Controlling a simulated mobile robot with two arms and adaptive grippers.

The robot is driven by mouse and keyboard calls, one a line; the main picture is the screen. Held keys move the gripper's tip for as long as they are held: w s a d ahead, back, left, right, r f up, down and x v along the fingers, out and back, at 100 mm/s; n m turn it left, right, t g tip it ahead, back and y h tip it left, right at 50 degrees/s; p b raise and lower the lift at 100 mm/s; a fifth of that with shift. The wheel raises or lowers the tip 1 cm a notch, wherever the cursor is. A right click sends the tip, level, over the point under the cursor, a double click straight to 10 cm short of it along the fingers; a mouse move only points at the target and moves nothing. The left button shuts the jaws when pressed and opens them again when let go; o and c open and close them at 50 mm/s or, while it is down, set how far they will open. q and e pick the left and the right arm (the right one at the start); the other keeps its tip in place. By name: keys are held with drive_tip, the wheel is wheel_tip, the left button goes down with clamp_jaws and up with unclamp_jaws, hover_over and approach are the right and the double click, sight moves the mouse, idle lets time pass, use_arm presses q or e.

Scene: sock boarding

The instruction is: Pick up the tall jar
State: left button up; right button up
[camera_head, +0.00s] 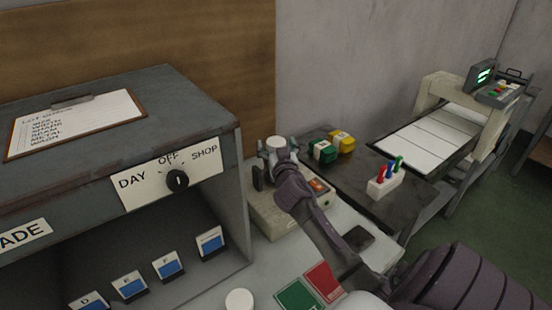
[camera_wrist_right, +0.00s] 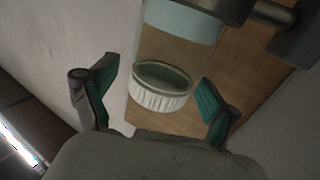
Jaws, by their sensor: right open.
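My right gripper (camera_head: 272,168) is open above a beige box on the bench at the back. It also shows in the right wrist view (camera_wrist_right: 155,98), with its two green-padded fingers apart. A white ribbed round piece (camera_wrist_right: 160,92) with a green inside lies between the fingers and looks clear of both. A pale blue band (camera_wrist_right: 185,20) shows beyond it; I cannot tell for sure whether both belong to the tall jar. In the head view a small white round top (camera_head: 277,143) shows at the gripper; the jar's body is hidden there. My left gripper is out of view.
Green (camera_head: 322,151) and yellow (camera_head: 341,141) blocks stand on a dark plate right of my gripper. A white holder with coloured pegs (camera_head: 384,186) is further right. A grey cabinet (camera_head: 225,140) stands close left. A white round piece (camera_head: 239,300) lies at the front.

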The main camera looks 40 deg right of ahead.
clamp_jaws()
idle(0.5)
drive_tip(key=shift+r, duration=0.15)
